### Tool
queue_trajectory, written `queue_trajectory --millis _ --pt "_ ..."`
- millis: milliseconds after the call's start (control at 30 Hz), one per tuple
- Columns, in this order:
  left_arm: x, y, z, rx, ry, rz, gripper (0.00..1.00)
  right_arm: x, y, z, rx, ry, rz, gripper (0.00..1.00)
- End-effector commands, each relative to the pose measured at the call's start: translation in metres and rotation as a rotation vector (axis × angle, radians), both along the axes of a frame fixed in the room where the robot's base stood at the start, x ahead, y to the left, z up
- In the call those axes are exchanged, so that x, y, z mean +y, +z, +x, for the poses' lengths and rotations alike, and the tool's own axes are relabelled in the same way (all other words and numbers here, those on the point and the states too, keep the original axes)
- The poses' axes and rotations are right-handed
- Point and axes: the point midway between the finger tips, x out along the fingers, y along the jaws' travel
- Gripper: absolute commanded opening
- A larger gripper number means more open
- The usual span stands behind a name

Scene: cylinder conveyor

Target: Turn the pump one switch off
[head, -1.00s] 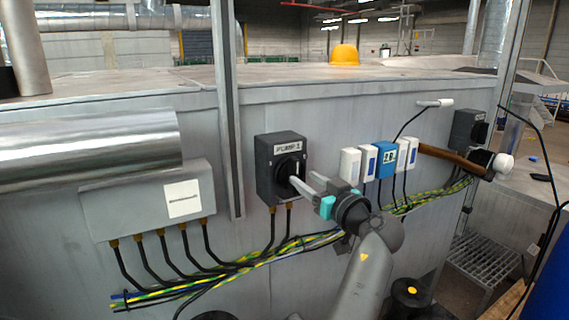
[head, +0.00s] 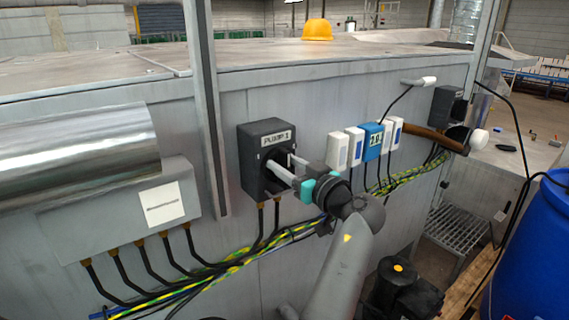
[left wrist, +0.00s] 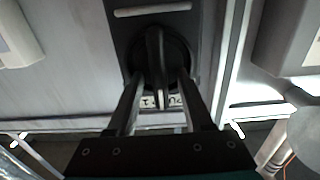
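The pump one switch is a dark box (head: 251,162) labelled PUMP 1 on the grey cabinet wall, with a black rotary knob. In the left wrist view the knob's handle (left wrist: 155,60) stands vertical, its end with a white mark towards the label. My left gripper (head: 278,167) is at the front of the switch. In the left wrist view its fingers (left wrist: 160,88) are open, one on each side of the handle, with gaps visible. In the head view the fingers partly hide the knob. My right gripper is not in view.
A grey junction box (head: 118,216) is left of the switch, beyond a vertical post (head: 205,120). Cables (head: 230,262) run below. A blue barrel (head: 530,255) stands at the far right.

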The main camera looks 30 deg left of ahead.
Motion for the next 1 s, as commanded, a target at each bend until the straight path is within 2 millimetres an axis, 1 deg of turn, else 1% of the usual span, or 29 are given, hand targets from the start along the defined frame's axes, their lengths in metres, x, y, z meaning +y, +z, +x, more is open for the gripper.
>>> queue_trajectory --millis 33,67,400,467,1000 --pt "0.0 -0.0001 0.0 0.0 0.0 0.0 0.48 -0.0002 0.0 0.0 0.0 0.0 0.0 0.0" --pt "0.0 -0.0001 0.0 0.0 0.0 0.0 0.45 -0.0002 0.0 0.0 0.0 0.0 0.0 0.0" --pt "0.0002 0.0001 0.0 0.0 0.0 0.0 0.06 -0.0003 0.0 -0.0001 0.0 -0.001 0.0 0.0" --pt "0.0002 0.0001 0.0 0.0 0.0 0.0 0.0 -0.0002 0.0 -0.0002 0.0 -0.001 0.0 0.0" --pt "0.0003 0.0005 0.0003 0.017 0.0 0.009 0.0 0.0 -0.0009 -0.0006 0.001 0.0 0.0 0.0"
